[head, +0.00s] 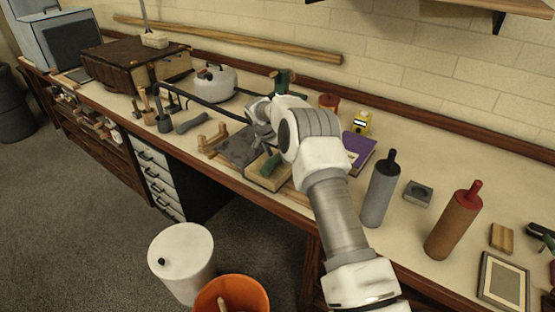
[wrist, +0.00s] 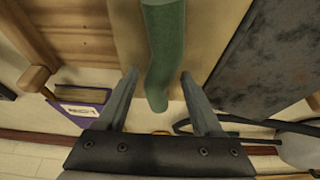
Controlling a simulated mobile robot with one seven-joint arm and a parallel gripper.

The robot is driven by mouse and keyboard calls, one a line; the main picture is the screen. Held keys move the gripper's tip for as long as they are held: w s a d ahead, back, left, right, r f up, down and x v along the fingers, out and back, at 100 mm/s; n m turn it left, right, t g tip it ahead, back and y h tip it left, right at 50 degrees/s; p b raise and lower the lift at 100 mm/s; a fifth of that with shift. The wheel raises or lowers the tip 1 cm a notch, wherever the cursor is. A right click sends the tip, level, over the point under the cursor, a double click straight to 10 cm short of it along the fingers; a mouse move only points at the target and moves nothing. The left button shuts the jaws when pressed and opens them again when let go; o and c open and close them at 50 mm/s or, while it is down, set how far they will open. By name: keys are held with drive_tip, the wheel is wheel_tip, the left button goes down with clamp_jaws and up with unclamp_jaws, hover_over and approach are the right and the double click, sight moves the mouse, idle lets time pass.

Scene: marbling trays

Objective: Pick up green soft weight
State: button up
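The green soft weight (wrist: 164,45) is a long, slightly bent green piece on a tan wooden board (wrist: 215,30). In the head view, the weight (head: 271,164) shows partly below my gripper, on the board (head: 268,184) near the bench's front edge. My gripper (wrist: 158,76) is open and empty, pointing down over it. In the wrist view, the weight's end appears between the two fingers, with a gap on each side. I cannot tell how far the fingertips are above it. My arm and gripper hide part of that area in the head view.
A dark slab (head: 239,147) lies left of the board, and a purple book (head: 358,151) lies to its right. A kettle (head: 214,83) stands behind left. An orange bucket (head: 232,296) is on the floor.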

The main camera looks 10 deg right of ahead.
clamp_jaws()
drive_tip(key=shift+r, duration=0.15)
